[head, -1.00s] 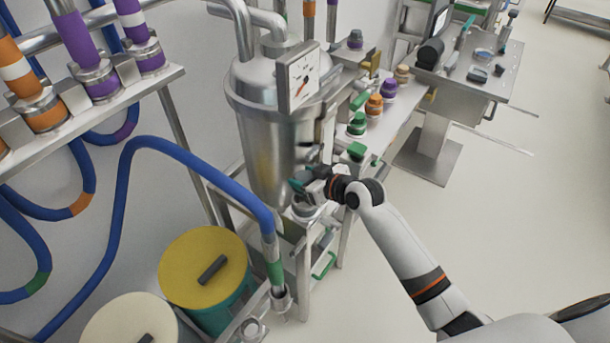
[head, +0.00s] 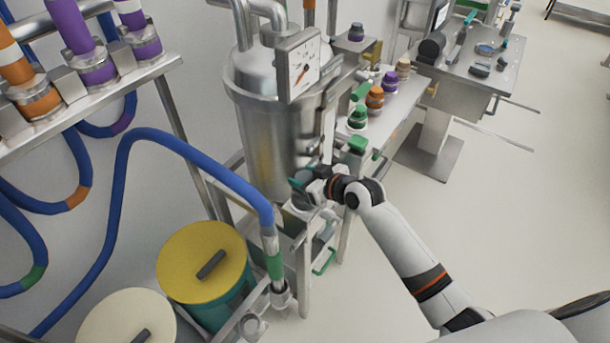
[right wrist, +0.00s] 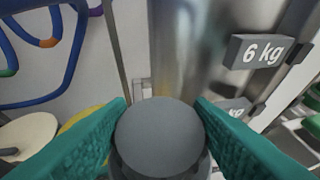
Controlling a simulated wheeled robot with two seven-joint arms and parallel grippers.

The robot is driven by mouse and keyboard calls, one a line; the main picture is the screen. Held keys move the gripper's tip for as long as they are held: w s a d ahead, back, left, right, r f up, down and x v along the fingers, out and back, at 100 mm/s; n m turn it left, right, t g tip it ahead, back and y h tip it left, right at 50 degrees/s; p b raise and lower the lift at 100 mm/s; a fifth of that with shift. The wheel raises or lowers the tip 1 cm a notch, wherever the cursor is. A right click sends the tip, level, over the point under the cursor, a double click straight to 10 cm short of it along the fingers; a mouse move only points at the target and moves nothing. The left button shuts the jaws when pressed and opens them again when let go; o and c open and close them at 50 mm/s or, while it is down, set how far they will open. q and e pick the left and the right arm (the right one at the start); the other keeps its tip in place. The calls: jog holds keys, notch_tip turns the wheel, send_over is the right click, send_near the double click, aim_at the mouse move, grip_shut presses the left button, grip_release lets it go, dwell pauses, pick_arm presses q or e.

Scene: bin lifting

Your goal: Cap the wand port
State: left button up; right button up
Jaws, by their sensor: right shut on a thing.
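My right gripper (head: 303,181) is at the lower right side of the steel vessel (head: 268,150). In the right wrist view its teal fingers stand on both sides of a round, smooth grey cap-like piece (right wrist: 158,135) and are shut on it. I cannot tell whether this piece sits on a port or is held clear; the fingers and its own top hide what is below. A blue hose wand with a green band (head: 274,262) stands upright in a metal holder (head: 280,297), lower left of the gripper. My left gripper is not in view.
A bench right of the vessel holds green (head: 357,118), orange (head: 375,97) and purple (head: 389,81) caps. Yellow-lidded (head: 190,265) and cream-lidded (head: 115,325) drums stand at lower left. A "6 kg" block (right wrist: 262,51) is near the gripper.

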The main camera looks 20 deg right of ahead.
jog(key=shift+f+b, duration=0.6)
jog(key=shift+f, duration=0.45)
dwell(0.6)
jog(key=shift+f, duration=0.15)
dwell(0.6)
jog(key=o, duration=1.2)
jog(key=shift+o, duration=0.2)
jog(key=shift+s+d, duration=0.1)
jog(key=b+v, duration=0.2)
jog(key=v, duration=0.9)
jog(key=shift+s, duration=0.3)
jog(key=shift+d, duration=0.1)
